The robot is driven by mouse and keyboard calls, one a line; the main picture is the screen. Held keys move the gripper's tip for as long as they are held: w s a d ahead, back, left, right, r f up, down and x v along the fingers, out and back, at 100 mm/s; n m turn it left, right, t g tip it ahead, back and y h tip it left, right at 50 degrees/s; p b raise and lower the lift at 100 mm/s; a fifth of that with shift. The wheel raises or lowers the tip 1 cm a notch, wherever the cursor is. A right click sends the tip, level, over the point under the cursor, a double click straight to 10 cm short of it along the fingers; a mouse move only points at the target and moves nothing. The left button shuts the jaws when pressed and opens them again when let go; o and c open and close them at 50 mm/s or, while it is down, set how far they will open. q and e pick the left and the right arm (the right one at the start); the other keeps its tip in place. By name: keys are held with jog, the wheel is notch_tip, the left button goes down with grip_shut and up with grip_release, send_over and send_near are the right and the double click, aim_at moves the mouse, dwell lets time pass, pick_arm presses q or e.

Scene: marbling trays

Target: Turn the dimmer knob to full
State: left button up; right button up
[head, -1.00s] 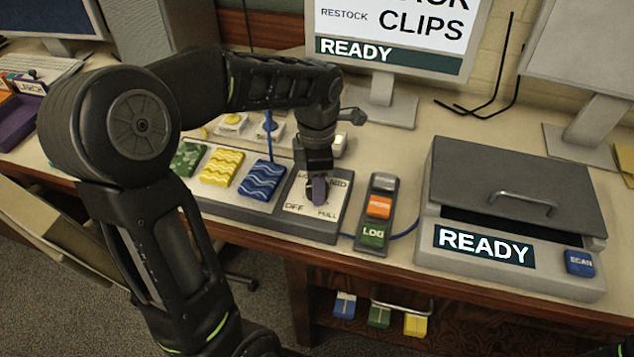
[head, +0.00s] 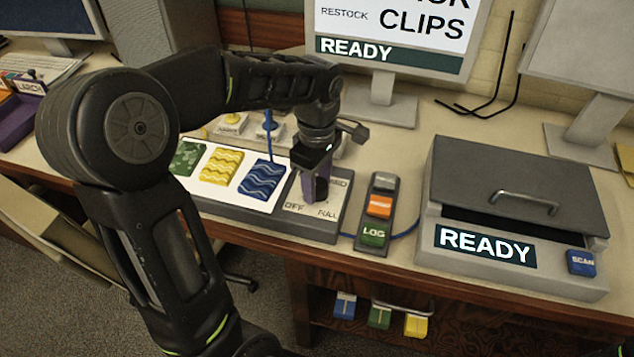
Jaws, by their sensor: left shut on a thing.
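The dimmer panel (head: 335,200) is a pale plate with the words OFF at its lower left and FULL at its lower right. It is at the right end of a grey console on the desk. My left gripper (head: 315,190) points down onto the plate and is shut on the dimmer knob. The fingers hide most of the knob, so I cannot read its pointer. Beside it, the light panel (head: 228,194) under the green, yellow and blue patterned tiles glows bright white.
A switch strip with an orange button and a green LOG button (head: 373,234) lies just right of the console. A grey scanner box (head: 515,195) with a handle stands farther right. A monitor (head: 390,45) stands behind. Bare desk shows between them.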

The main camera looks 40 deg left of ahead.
pick_arm(q)
jog(key=m, duration=0.4)
jog(key=shift+m, duration=0.3)
jog(key=m, duration=1.5)
jog(key=shift+p, duration=0.3)
jog(key=m, duration=0.5)
jog(key=shift+m, duration=0.4)
jog(key=m+p, duration=0.1)
jog(key=m, duration=0.3)
jog(key=shift+m, duration=0.3)
jog(key=m, duration=0.5)
jog(key=shift+p, duration=0.4)
jog(key=m, duration=0.5)
jog(key=shift+p, duration=0.35)
